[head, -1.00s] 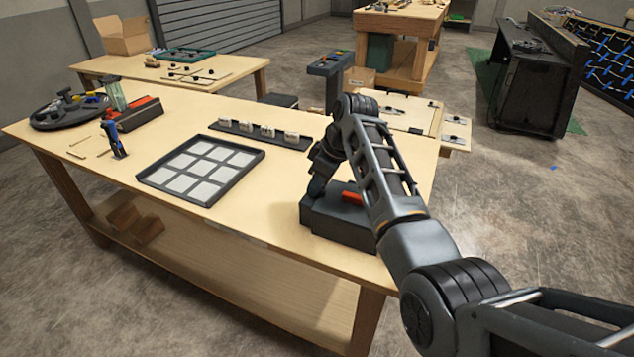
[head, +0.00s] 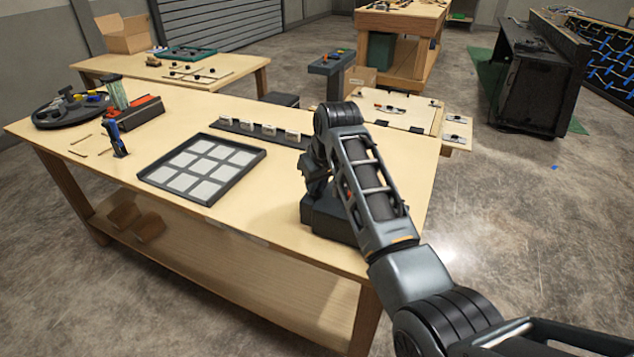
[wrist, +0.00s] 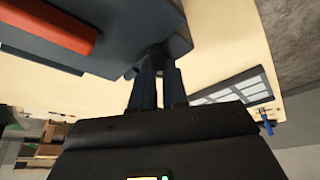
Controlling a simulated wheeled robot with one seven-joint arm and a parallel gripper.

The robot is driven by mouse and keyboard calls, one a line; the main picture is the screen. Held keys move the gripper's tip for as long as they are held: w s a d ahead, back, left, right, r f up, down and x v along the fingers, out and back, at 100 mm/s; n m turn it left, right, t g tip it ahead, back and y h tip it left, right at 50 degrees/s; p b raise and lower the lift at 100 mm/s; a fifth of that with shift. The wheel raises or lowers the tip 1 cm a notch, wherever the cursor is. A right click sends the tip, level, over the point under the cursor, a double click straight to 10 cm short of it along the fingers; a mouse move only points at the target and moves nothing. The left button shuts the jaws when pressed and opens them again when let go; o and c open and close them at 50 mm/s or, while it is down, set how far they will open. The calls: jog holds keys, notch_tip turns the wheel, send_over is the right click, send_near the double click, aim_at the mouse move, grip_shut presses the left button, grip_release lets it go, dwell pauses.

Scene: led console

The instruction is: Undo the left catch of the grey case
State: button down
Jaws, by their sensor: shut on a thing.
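The grey case (head: 327,218) is a dark box at the right front of the near bench, partly hidden behind my arm. Its side and red handle (wrist: 50,22) fill the upper left of the wrist view. The left catch (wrist: 154,57) looks like a small dark piece at the case's edge. My gripper (wrist: 158,74) reaches this edge with its two fingers close together, shut on the catch. The fingers hide most of the catch, so its exact position is unclear. In the head view my arm covers the fingertips.
A black tray with pale squares (head: 246,177) lies left of the case. A dark strip with several white blocks (head: 268,131) lies behind it. A blue upright tool (head: 117,140) and a round dark tray (head: 50,117) are farther left.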

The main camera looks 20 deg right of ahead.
jog(key=m, duration=0.2)
jog(key=m+h, duration=0.2)
jog(key=m, duration=0.1)
jog(key=shift+a+r+m, duration=0.1)
jog(key=shift+a+m, duration=0.2)
jog(key=m+h, duration=0.1)
jog(key=m, duration=0.1)
jog(key=m+g, duration=0.1)
jog(key=m, duration=0.2)
jog(key=shift+w+a+h, duration=0.2)
jog(key=shift+h, duration=0.2)
jog(key=shift+b, duration=0.3)
jog(key=c, duration=1.4)
grip_release()
jog(key=shift+b+v, duration=0.55)
jog(key=shift+v, duration=3.3)
